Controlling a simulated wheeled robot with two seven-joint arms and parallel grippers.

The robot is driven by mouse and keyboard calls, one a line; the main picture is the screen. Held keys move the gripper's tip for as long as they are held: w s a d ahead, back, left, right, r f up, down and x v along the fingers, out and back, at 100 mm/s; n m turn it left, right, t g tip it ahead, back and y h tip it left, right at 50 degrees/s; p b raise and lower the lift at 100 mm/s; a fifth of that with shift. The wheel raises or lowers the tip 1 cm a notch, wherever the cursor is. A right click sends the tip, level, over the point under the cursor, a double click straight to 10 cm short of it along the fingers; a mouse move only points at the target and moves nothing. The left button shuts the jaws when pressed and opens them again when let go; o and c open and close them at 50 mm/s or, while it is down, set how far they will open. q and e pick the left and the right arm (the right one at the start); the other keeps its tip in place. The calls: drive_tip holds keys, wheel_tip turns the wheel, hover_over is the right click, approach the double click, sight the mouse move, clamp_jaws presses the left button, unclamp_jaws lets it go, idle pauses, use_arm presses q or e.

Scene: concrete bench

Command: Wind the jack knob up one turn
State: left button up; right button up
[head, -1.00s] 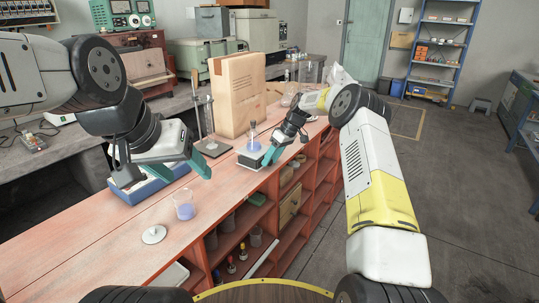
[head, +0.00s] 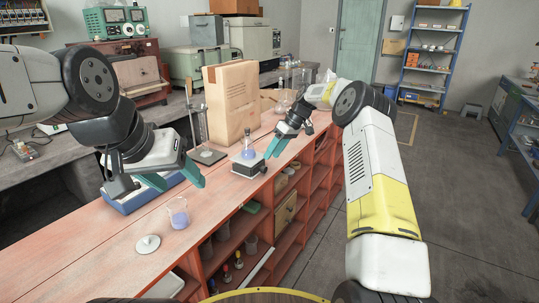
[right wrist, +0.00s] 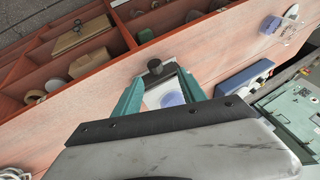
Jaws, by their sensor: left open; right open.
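The lab jack (head: 247,167) stands on the red bench with a flask of blue liquid (head: 248,152) on its top. Its dark round knob (right wrist: 155,67) shows in the right wrist view, between the tips of my right gripper (right wrist: 159,76). The fingers are apart with a gap on both sides of the knob. In the head view my right gripper (head: 276,147) is just right of the jack and a little above it. My left gripper (head: 172,179) is open and empty, above the bench to the left of the jack.
A beaker of blue liquid (head: 179,214) and a white lid (head: 148,244) stand at the near end. A cardboard box (head: 231,98) and a stand (head: 206,152) are behind the jack. Open shelves (head: 290,215) are below the front edge.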

drive_tip(key=s+a+f+m+y, duration=0.2)
drive_tip(key=s+f+m+y, duration=0.1)
drive_tip(key=m, duration=0.1)
drive_tip(key=m+t+y, duration=0.6)
drive_tip(key=m+t, duration=0.5)
drive_tip(key=m, duration=1.9)
approach(266, 170)
drive_tip(key=x, duration=0.2)
drive_tip(key=shift+n, duration=0.3)
drive_tip(key=x, duration=0.7)
drive_tip(key=shift+a, duration=0.15)
clamp_jaws()
